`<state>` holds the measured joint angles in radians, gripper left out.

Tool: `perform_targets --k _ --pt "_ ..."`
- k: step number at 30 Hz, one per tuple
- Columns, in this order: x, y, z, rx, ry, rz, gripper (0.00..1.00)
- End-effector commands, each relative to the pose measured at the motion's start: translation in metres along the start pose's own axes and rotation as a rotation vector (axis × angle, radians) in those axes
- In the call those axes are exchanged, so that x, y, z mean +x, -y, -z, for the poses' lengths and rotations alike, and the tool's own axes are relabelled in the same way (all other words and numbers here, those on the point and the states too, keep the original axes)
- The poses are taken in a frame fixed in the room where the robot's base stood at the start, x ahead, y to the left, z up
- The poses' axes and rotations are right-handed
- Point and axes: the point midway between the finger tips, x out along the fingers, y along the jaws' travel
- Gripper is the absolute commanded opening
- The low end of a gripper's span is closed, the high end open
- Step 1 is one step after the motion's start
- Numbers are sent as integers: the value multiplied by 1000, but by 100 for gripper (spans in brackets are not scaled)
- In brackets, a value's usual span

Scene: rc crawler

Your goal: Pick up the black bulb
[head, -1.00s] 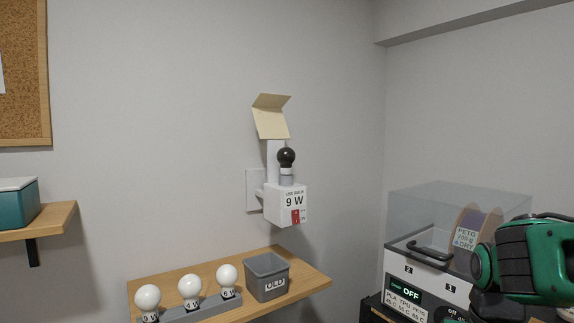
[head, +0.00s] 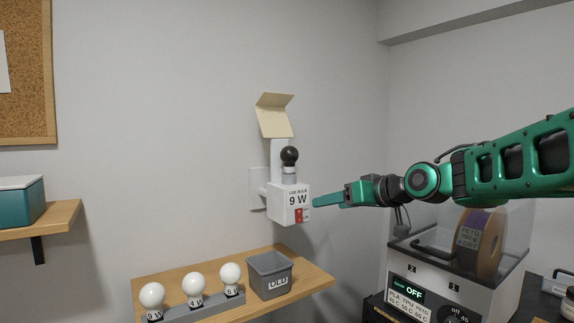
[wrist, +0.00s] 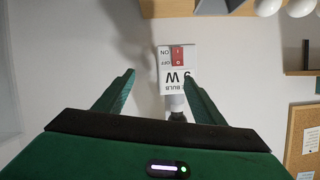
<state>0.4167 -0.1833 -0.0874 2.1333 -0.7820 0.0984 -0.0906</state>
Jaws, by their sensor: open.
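The black bulb (head: 289,155) stands upright in the socket on top of a white wall lamp box (head: 288,204) marked 9 W, with a red switch (head: 299,215) on its front. A tan open flap (head: 273,115) rises above and behind the bulb. My gripper (head: 316,202) is to the right of the box, lower than the bulb, pointing left. In the wrist view, turned upside down, my gripper (wrist: 158,74) is open and empty. The box (wrist: 178,65) shows between and beyond the fingers, and the bulb (wrist: 177,116) is partly hidden by the gripper's body.
A wooden shelf (head: 315,281) below holds a grey bin (head: 270,276) and a rack with white bulbs (head: 195,284). A filament dryer (head: 430,283) with a clear lid stands under my arm.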

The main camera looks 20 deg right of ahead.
Motion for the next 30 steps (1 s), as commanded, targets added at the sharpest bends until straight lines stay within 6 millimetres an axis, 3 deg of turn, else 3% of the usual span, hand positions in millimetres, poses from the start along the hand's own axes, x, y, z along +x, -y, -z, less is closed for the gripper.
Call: perform_targets --k 1,3,6,9,18,30 --pt "5 9 28 -16 -77 50 63" --pt "7 25 60 -32 -173 118 63" --pt "5 40 90 -41 -266 184 63" --pt "5 49 106 -43 -311 219 63" --pt "41 61 122 -44 -322 230 63" --pt "74 66 135 -44 -321 230 63"
